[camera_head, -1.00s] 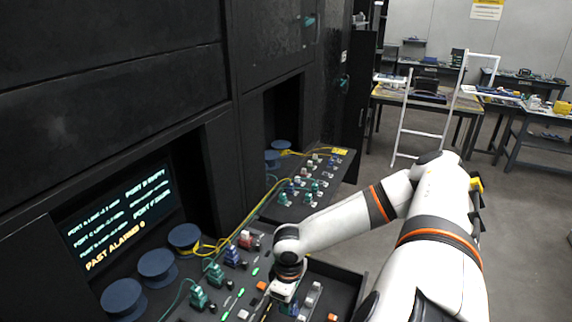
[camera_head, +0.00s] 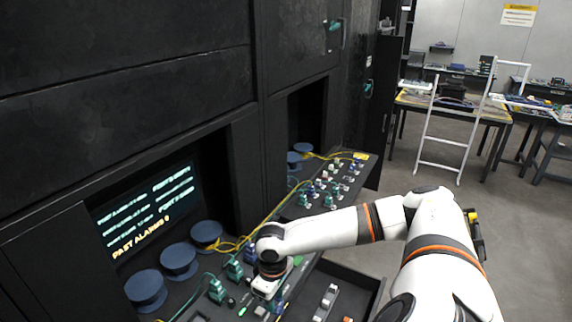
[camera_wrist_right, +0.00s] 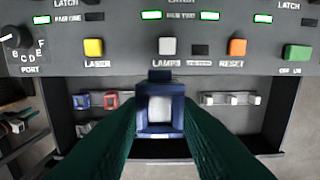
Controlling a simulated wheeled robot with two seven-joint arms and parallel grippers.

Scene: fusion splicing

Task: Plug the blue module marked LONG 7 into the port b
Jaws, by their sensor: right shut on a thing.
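My right gripper (camera_wrist_right: 160,125) is shut on a blue module (camera_wrist_right: 160,110) with a pale grey centre, held upright between its dark green fingers in the right wrist view. No marking on the module can be read. In the head view the right gripper (camera_head: 268,292) is low over the front of the sloping black control panel (camera_head: 300,208), near plugged green modules (camera_head: 216,290). In the wrist view the module is in front of the panel's lower edge, over the drawer. Port b cannot be picked out, and my left gripper is not in view.
An open drawer (camera_head: 350,272) holds loose modules, including a blue one (camera_wrist_right: 81,101), a red one (camera_wrist_right: 111,100) and grey ones (camera_wrist_right: 230,98). Yellow (camera_wrist_right: 93,47), white (camera_wrist_right: 167,46) and orange (camera_wrist_right: 236,47) buttons line the panel. Blue spools (camera_head: 178,262) and yellow cables lie behind.

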